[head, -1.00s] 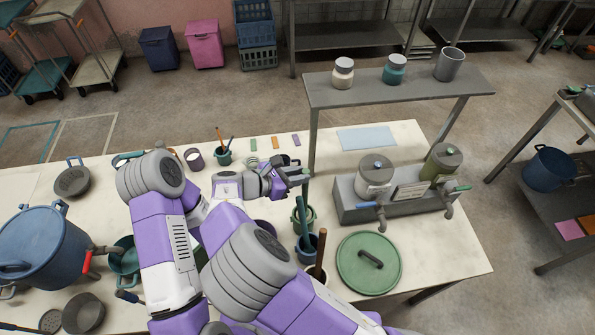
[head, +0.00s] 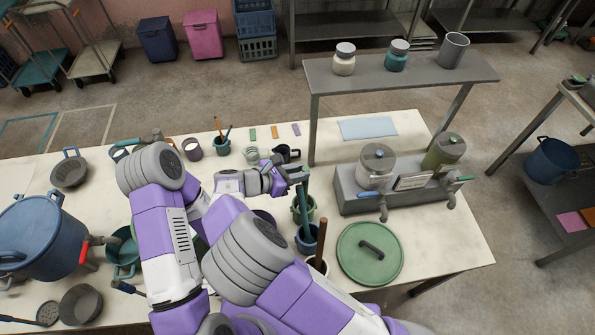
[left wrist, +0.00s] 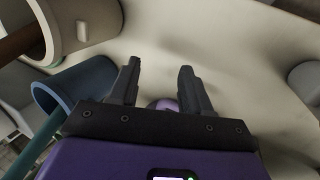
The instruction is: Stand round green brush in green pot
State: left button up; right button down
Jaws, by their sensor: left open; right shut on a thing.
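The blue pot also shows in the left wrist view (left wrist: 85,82), beside a beige pot (left wrist: 96,30) with a brown handle. A green lid (head: 350,265) lies at the right. A pale cup (head: 251,155) and dark jug (head: 287,152) stand behind my right gripper.

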pick_arm(q)
jog(key=shift+f+b, duration=0.45)
jog(key=shift+f, duration=0.05)
pick_arm(e)
jog(key=shift+f, duration=1)
jog(key=c, duration=0.9)
grip_release()
jog(key=shift+r, duration=0.1)
pick_arm(q)
jog(key=shift+r+p, duration=0.35)
pick_arm(e)
notch_tip(320, 180, up, 10)
pick_arm(q)
jog(key=shift+r, duration=0.1)
